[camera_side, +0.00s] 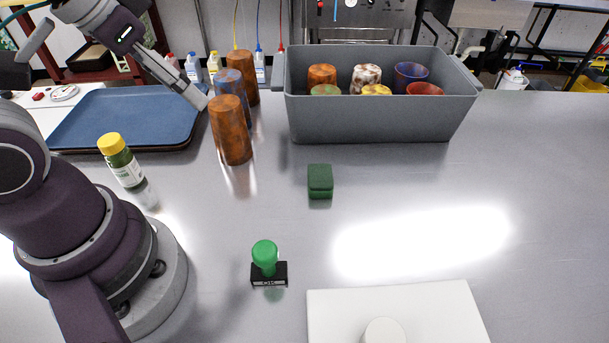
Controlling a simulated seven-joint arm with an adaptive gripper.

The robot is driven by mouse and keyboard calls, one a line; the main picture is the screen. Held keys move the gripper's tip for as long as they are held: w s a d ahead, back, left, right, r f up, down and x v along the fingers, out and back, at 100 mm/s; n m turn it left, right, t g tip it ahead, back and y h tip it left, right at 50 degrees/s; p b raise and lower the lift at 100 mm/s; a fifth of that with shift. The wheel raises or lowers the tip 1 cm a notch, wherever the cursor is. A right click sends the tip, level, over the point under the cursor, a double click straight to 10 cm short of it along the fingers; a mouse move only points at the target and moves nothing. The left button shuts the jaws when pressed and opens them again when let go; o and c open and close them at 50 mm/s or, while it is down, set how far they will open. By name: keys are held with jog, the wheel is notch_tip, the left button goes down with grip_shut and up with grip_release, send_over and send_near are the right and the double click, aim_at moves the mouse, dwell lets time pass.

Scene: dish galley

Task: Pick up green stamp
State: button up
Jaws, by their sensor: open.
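The green stamp (267,262) stands upright on the steel table. It has a round green knob on a black rectangular base with light lettering on its front. My gripper (203,103) is at the upper left, over the right edge of the blue tray and close to the blue cup. It is open, and I see nothing held in it. It is well behind and to the left of the stamp, far from touching it. The details of its fingertips are small in this view.
A dark green block (320,181) lies behind the stamp. Brown cups (231,137) and a blue cup (231,92) stand near the blue tray (75,127). A yellow-capped bottle (122,163), a grey bin (380,120) of cups and a white board (440,305) surround open table.

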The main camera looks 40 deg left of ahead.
jog(key=n+g+h, duration=0.4)
jog(key=n+g, duration=0.3)
jog(key=n, duration=0.7)
send_near(267, 261)
notch_tip(267, 261, down, 3)
jog(key=w+a, duration=0.1)
jog(key=a, duration=0.1)
jog(key=shift+n, duration=0.4)
jog(key=x, duration=1)
jog(key=shift+s+d, duration=0.15)
jog(key=shift+d, duration=0.2)
jog(key=shift+c, duration=0.4)
grip_shut()
